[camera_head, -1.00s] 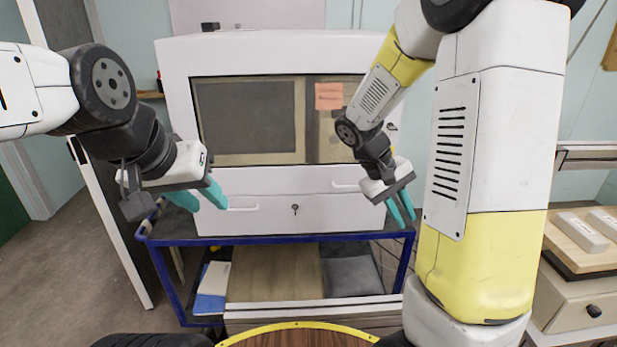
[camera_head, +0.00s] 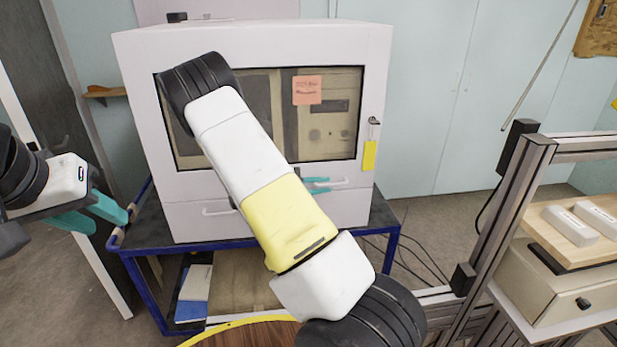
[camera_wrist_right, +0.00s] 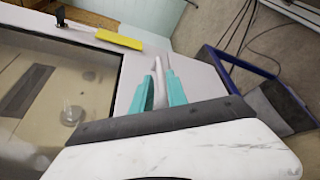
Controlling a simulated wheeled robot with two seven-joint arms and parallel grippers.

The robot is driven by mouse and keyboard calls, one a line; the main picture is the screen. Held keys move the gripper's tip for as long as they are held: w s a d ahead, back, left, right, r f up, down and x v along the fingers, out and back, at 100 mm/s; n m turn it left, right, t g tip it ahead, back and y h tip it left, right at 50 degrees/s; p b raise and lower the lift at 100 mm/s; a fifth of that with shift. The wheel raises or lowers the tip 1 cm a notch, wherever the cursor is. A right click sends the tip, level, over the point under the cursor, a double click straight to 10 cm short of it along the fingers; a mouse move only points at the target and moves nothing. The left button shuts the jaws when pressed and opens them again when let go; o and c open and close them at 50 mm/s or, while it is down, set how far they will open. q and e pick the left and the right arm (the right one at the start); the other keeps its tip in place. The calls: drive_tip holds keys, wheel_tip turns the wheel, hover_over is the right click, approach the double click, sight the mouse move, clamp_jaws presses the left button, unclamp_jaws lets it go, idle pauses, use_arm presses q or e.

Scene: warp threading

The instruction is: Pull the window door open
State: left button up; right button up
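The white cabinet (camera_head: 140,110) has a front with a dark-framed window (camera_head: 335,130); it looks closed. Below are panels with white bar handles, one at left (camera_head: 217,212) and one at right (camera_head: 348,183). My right gripper (camera_head: 317,186) is at the right handle, its teal fingers pointing right; my right arm hides its palm and part of the window. In the right wrist view, the fingers (camera_wrist_right: 159,88) lie on either side of the white handle (camera_wrist_right: 158,68), with a gap between them. My left gripper (camera_head: 98,216) is open and empty, left of the cabinet.
A yellow tag (camera_head: 369,156) hangs by a lock on the cabinet's right edge, also in the wrist view (camera_wrist_right: 118,39). The cabinet stands on a blue-framed cart (camera_head: 160,312). An aluminium frame (camera_head: 510,215) and a bench with small blocks (camera_head: 570,226) stand at right.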

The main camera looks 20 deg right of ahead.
sight(329, 185)
drive_tip(key=shift+x, duration=2)
clamp_jaws()
